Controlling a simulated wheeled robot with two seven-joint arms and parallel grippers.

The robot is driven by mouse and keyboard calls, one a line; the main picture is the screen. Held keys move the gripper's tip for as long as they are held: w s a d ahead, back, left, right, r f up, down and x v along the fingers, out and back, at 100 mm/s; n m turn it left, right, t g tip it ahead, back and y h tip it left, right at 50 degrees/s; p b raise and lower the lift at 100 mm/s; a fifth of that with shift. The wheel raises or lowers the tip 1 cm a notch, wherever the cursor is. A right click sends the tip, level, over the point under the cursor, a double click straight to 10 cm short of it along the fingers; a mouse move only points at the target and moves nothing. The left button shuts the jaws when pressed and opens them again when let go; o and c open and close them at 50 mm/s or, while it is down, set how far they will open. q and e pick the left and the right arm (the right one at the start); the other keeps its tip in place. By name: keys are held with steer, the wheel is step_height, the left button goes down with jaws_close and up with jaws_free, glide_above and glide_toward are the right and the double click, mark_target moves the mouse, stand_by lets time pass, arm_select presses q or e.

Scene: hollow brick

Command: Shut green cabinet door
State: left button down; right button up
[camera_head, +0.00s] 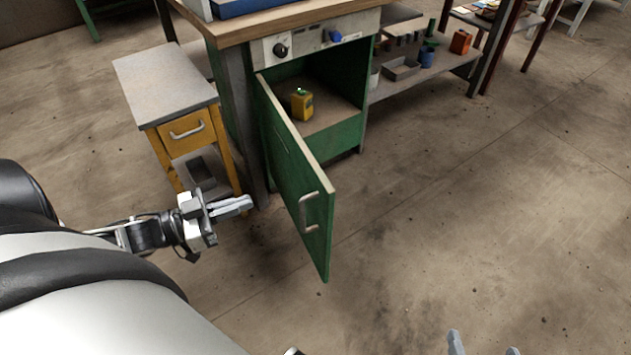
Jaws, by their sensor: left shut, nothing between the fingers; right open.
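The green cabinet door (296,178) stands open, swung out from the green cabinet (342,130) toward me. Its pale handle (309,211) is near the free edge. A yellow object (301,105) with a green top sits inside the cabinet. My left gripper (250,203) is shut and empty, to the left of the door and apart from it. My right gripper (483,343) is open at the bottom edge, right of the door and well apart from it; only its fingertips show.
A small grey-topped stand with a yellow drawer (187,130) is left of the cabinet. A wooden worktop (270,27) lies above the cabinet. A low grey shelf (425,75) with containers is at the right. The floor (480,200) right of the door is clear.

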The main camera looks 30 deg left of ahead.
arm_select(q)
steer(key=b, duration=0.2)
glide_toward(317, 178)
steer(key=x, duration=0.5)
steer(key=shift+w+d, duration=0.2)
steer(key=shift+d, duration=0.1)
steer(key=shift+w+d+b, duration=0.3)
steer(key=shift+w, duration=0.2)
arm_select(e)
steer(key=shift+g, duration=0.5)
steer(key=f, duration=0.1)
steer(key=a+f, duration=0.1)
steer(key=f, duration=0.2)
steer(key=shift+w+a+f, duration=0.2)
steer(key=shift+w+f, duration=0.05)
steer(key=shift+f, duration=0.15)
steer(key=shift+r, duration=0.1)
steer(key=shift+w, duration=0.1)
